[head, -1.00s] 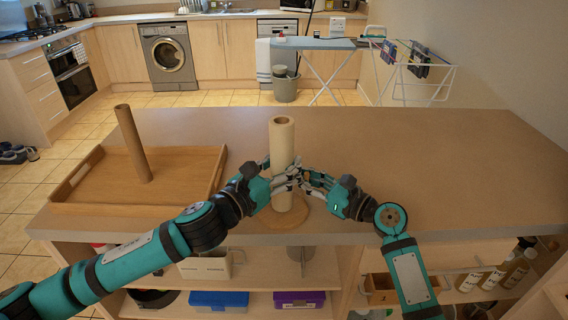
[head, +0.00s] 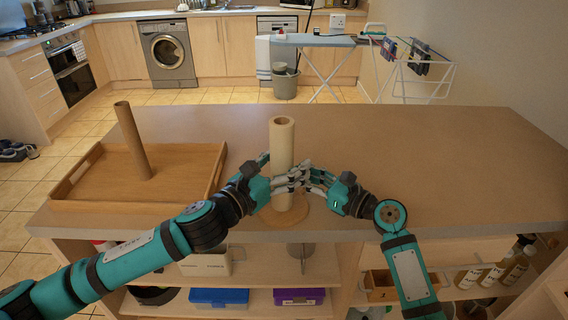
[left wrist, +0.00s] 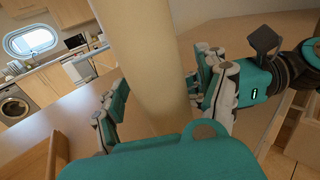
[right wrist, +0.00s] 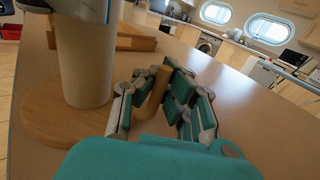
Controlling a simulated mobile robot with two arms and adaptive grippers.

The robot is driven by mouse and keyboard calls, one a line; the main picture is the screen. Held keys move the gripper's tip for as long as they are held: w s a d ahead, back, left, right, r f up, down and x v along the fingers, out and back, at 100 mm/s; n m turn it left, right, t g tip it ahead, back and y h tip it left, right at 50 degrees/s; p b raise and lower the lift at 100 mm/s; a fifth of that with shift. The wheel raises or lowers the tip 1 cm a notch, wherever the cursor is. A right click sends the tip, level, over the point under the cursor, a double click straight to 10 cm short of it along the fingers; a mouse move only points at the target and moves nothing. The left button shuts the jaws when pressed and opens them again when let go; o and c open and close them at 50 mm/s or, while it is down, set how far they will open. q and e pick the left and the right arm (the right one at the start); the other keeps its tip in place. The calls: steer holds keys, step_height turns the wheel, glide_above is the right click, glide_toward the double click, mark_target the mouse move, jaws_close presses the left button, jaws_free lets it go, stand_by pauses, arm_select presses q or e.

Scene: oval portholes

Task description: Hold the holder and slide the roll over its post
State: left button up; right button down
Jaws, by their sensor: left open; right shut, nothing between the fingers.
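The pale roll (head: 282,140) stands upright near the counter's front edge. Its lower end meets the holder's round wooden base (right wrist: 40,118) in the right wrist view; the base also shows in the head view (head: 297,222). Any post inside the roll is hidden. My left gripper (head: 277,180) is open around the lower half of the roll (left wrist: 150,50), fingers on both sides. My right gripper (right wrist: 165,105) is shut just right of the roll. A thin wooden rod (right wrist: 155,90) shows among its fingers; I cannot tell whether they touch it.
A wooden tray (head: 80,207) with an upright bare cardboard tube (head: 132,140) stands at the left of the counter. The counter (head: 430,160) is clear to the right and behind the roll. Shelves with boxes and bottles lie below its front edge.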

arm_select(q)
steer(key=v, duration=1.2)
arm_select(e)
steer(key=c, duration=1.4)
jaws_free()
steer(key=shift+d, duration=0.1)
